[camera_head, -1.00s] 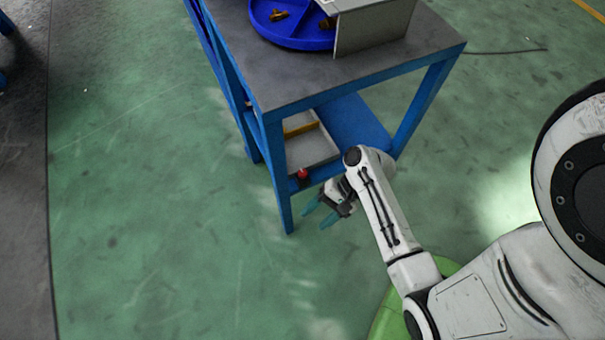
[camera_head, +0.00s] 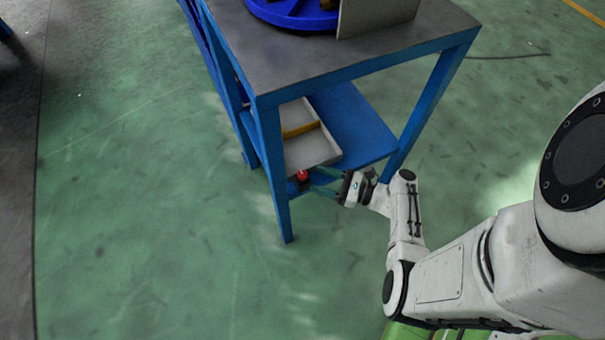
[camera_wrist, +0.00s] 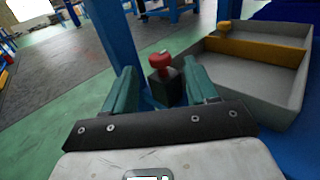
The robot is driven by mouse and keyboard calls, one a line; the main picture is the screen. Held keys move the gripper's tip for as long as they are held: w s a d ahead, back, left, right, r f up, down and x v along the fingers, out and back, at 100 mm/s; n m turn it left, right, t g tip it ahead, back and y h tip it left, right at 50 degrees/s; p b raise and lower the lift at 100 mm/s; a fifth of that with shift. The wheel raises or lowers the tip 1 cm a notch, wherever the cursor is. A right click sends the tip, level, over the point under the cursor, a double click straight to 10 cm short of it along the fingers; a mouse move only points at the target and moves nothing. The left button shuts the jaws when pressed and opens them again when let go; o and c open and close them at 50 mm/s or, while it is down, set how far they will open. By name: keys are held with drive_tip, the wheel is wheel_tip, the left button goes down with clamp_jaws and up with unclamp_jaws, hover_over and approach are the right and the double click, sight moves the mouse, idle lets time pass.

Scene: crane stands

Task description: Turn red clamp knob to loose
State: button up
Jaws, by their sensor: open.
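The red clamp knob (camera_head: 302,175) sits at the front edge of the blue stand's lower shelf, near a front leg. In the wrist view the red knob (camera_wrist: 160,60) stands on a dark block (camera_wrist: 165,88), straight ahead of my gripper. My gripper (camera_head: 318,178) is at the shelf edge, just right of the knob, pointing at it. In the wrist view its two teal fingers (camera_wrist: 160,82) are spread apart, with the knob and block seen between and slightly beyond the tips. I cannot tell whether a finger touches the block.
A grey tray (camera_head: 325,152) with a yellow divider (camera_head: 300,130) lies on the lower shelf behind the knob. A blue leg (camera_head: 272,170) stands left of the knob. The grey stand top (camera_head: 300,60) overhangs and holds a blue round tray (camera_head: 290,14). Green floor in front is clear.

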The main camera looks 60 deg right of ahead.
sight(302, 174)
drive_tip(key=shift+w+a+b, duration=0.1)
drive_tip(key=shift+w+a, duration=0.1)
drive_tip(key=shift+w, duration=0.8)
drive_tip(key=shift+w+a+b, duration=0.15)
drive_tip(key=shift+w+a, duration=0.1)
drive_tip(key=shift+w, duration=0.8)
drive_tip(key=shift+w+a+b, duration=0.1)
drive_tip(key=shift+w+a, duration=0.1)
drive_tip(key=shift+w, duration=0.8)
drive_tip(key=c, duration=0.9)
drive_tip(key=shift+c, duration=0.2)
drive_tip(key=shift+n+y, duration=0.4)
drive_tip(key=shift+y, duration=0.2)
drive_tip(key=n+g+y, duration=0.1)
drive_tip(key=n+y, duration=0.1)
drive_tip(key=n+g+y+b, duration=0.1)
drive_tip(key=y, duration=0.2)
drive_tip(key=shift+w+n+g, duration=0.1)
drive_tip(key=shift+n+g, duration=0.2)
drive_tip(key=shift+n, duration=0.1)
drive_tip(key=shift+n+g+y+b, duration=1.3)
drive_tip(key=shift+n+g+y, duration=0.9)
drive_tip(key=shift+g+y, duration=0.4)
